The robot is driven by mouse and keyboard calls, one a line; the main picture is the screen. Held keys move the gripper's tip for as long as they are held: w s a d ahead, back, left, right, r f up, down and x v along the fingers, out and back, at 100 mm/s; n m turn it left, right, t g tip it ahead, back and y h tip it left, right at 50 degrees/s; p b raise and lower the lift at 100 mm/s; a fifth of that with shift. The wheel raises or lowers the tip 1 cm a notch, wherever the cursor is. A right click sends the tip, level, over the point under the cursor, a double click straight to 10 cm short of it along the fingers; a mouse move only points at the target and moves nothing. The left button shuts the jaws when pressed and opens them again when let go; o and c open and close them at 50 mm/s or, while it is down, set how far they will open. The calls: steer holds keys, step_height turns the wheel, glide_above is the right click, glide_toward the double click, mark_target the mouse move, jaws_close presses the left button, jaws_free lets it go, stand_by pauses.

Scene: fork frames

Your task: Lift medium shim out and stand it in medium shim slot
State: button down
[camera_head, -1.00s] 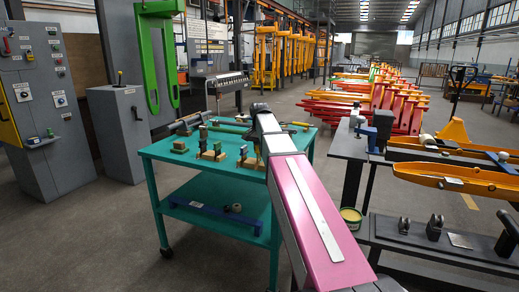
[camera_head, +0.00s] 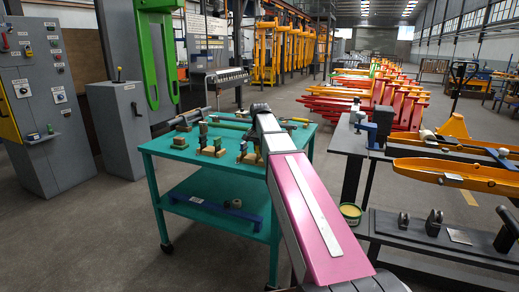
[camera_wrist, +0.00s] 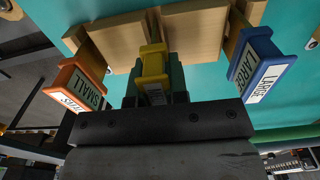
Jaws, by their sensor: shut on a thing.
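The yellow shim (camera_wrist: 153,64) is in the middle of the wrist view, with a small label facing the camera. I take it as the medium shim; its label is too small to read. My gripper (camera_wrist: 155,92) is shut on it, and the dark fingers and palm hide its lower part. The orange-ended green shim marked SMALL (camera_wrist: 78,88) is at the left. The blue shim marked LARGE (camera_wrist: 260,66) is at the right. Pale wooden blocks (camera_wrist: 199,38) lie behind the yellow shim. I cannot make out the medium shim slot.
The teal table (camera_head: 168,151) carries the wooden pieces and several small tools. A lower shelf (camera_head: 205,207) holds a blue bar and a roll. A dark workbench (camera_head: 350,150) with orange forks stands to the right. Grey control cabinets (camera_head: 45,120) stand at the left.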

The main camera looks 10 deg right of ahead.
steer(key=shift+f, duration=0.1)
steer(key=c, duration=1.1)
jaws_free()
steer(key=shift+o, duration=0.2)
step_height(320, 180, up, 11)
steer(key=shift+f, duration=0.1)
